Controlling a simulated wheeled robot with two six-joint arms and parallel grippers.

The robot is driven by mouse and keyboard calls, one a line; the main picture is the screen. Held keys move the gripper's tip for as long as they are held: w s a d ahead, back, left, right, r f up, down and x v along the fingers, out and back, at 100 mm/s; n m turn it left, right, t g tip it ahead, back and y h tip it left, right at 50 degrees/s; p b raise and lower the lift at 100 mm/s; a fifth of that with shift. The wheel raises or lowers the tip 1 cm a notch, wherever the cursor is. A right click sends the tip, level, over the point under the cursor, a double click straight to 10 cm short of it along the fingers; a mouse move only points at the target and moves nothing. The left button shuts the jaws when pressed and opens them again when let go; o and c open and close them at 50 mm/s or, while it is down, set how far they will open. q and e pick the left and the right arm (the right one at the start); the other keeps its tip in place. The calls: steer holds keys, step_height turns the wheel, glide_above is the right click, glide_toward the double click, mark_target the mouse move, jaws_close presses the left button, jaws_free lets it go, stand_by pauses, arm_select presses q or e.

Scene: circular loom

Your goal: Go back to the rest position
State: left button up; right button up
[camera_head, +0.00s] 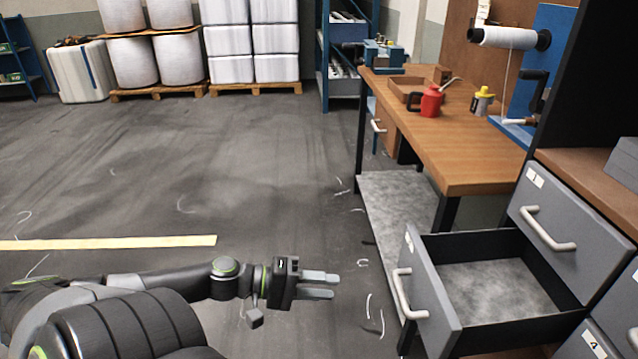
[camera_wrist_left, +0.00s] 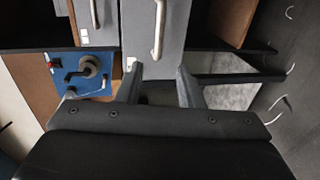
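My left gripper (camera_head: 334,286) reaches in from the left at the lower middle of the head view, over the dark floor. Its fingers point right, towards the pulled-out drawer (camera_head: 431,296), and stay clear of the drawer's handle (camera_head: 405,297). In the left wrist view the two fingertips (camera_wrist_left: 158,72) stand apart with nothing held between them. Grey drawer fronts with pale handles (camera_wrist_left: 160,28) show beyond the fingers. My right gripper is in neither view.
The open drawer looks empty inside. A closed drawer (camera_head: 548,217) sits higher to its right. A wooden workbench (camera_head: 468,160) carries a red oil can (camera_head: 431,102), a yellow-topped can (camera_head: 482,101) and a blue winder (camera_head: 549,75). The floor at left is clear.

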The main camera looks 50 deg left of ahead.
arm_select(q)
steer(key=shift+s+a, duration=0.15)
steer(key=shift+s, duration=0.05)
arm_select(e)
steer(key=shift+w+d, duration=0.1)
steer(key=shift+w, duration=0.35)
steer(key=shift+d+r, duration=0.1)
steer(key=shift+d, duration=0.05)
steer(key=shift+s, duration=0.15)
